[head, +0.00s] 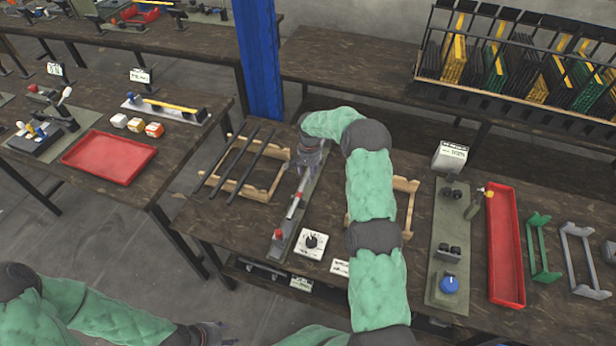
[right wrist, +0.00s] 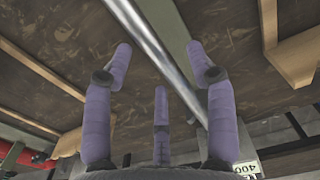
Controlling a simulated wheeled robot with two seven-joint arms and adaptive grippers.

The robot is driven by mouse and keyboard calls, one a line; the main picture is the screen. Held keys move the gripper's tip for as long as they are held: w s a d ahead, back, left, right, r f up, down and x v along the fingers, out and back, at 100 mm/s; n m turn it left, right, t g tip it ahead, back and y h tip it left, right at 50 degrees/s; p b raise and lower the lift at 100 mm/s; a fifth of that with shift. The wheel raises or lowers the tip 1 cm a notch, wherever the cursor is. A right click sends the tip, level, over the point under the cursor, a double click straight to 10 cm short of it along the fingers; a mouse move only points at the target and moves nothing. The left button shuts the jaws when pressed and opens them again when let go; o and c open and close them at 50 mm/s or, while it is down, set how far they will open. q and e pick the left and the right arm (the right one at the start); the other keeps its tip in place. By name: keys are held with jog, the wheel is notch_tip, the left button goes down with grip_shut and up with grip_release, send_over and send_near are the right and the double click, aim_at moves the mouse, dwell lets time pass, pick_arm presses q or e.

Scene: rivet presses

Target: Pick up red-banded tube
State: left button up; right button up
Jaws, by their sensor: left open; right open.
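A thin silver tube with a red band (head: 294,205) lies lengthwise along a narrow grey plate (head: 288,225). My right gripper (head: 307,168) is open over the far part of this tube. In the right wrist view a shiny silver tube (right wrist: 150,45) runs diagonally between the spread fingers of my right gripper (right wrist: 165,75); no red band shows there. I cannot tell whether a finger touches it. My left gripper (head: 215,333) is open and empty at the bottom edge of the head view, low and away from the tube.
Dark rods lie across a wooden rack (head: 262,188) left of the plate. A red knob (head: 278,235) and a white dial box (head: 311,243) stand nearby. My right arm hides much of another wooden rack (head: 404,207). A red tray (head: 505,245) lies further right.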

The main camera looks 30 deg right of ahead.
jog(key=shift+f, duration=0.1)
jog(key=shift+c, duration=0.3)
grip_shut()
jog(key=shift+w, duration=0.1)
